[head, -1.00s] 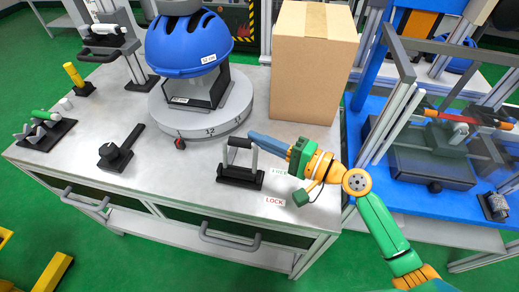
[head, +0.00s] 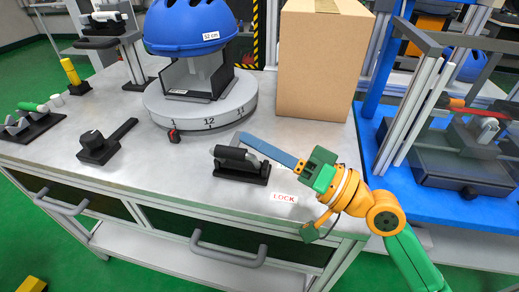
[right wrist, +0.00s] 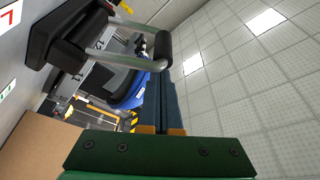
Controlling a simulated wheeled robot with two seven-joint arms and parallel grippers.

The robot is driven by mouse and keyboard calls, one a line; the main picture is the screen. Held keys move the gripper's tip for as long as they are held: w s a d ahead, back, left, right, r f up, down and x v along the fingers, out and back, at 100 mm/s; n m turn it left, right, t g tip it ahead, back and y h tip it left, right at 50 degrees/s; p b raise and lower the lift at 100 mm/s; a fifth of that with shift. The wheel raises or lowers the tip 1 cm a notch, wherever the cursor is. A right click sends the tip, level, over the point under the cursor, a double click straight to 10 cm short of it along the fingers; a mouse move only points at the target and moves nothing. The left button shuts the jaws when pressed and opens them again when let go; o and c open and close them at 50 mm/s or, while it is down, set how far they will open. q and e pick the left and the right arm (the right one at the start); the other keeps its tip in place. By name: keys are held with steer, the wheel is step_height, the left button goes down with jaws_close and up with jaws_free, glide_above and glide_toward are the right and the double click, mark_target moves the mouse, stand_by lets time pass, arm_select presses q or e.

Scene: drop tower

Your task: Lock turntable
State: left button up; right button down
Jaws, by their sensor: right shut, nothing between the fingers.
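The round grey turntable (head: 205,115), with numbers on its rim, stands on the metal bench and carries a dark stand with a blue helmet (head: 190,25). In front of it is the lock lever, a black base (head: 240,173) with a bar handle (head: 236,153), also seen in the right wrist view (right wrist: 163,50). In the head view the handle is tipped low toward the front. My right gripper (head: 244,138) is shut and empty, its blue fingers reaching just behind the handle; contact is unclear. A LOCK label (head: 284,198) lies right of the base. My left gripper is out of view.
A cardboard box (head: 322,65) stands right of the turntable. A black knob with a lever (head: 100,147) and a small red pointer (head: 174,136) are to the left. A blue-framed machine (head: 470,200) borders the bench on the right. Bench drawers have grey handles.

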steer(key=shift+s+a+f+n+b, duration=0.1)
steer(key=shift+s+f+n+b, duration=0.15)
steer(key=shift+n+b, duration=0.25)
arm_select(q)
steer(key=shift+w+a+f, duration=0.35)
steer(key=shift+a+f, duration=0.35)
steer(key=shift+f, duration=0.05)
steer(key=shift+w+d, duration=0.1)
arm_select(e)
steer(key=shift+g, duration=0.3)
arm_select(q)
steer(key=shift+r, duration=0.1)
arm_select(e)
steer(key=shift+r, duration=0.1)
